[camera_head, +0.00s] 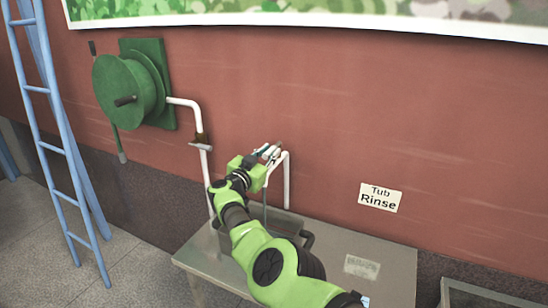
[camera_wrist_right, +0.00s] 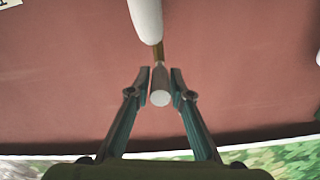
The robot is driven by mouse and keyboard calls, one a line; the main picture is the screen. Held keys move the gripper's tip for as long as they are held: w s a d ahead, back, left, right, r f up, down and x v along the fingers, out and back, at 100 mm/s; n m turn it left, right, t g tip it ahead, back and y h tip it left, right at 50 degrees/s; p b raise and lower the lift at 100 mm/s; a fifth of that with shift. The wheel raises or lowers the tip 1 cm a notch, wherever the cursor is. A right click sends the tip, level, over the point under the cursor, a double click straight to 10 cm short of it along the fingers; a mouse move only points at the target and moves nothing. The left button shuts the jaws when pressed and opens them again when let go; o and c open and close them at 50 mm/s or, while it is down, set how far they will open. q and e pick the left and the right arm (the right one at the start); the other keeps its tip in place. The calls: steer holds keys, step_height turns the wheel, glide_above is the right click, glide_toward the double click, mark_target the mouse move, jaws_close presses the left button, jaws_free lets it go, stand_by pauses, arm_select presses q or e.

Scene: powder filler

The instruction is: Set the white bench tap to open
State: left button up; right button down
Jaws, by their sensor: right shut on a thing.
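The white bench tap (camera_head: 287,178) is a bent white pipe rising from behind the bench, against the red wall. Its white pipe (camera_wrist_right: 146,20) also shows at the top of the right wrist view, with a brassy neck below it. The tap's grey lever (camera_wrist_right: 160,88) points towards the wrist camera, between the two fingers. My right gripper (camera_head: 271,153) is at the top of the tap and is shut on this lever; it also shows in the wrist view (camera_wrist_right: 160,84). In the head view the gripper hides most of the lever. My left gripper is not in view.
A metal bench (camera_head: 330,247) with a grey tub (camera_head: 285,222) stands below the tap, partly behind my right arm. A green hose reel (camera_head: 128,90) with a white pipe and a second grey lever (camera_head: 201,146) is to the left. A blue ladder (camera_head: 58,150) stands far left.

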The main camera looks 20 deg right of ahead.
steer(key=shift+r, duration=0.1)
steer(key=shift+w, duration=0.1)
stand_by(0.3)
steer(key=c, duration=1.8)
jaws_free()
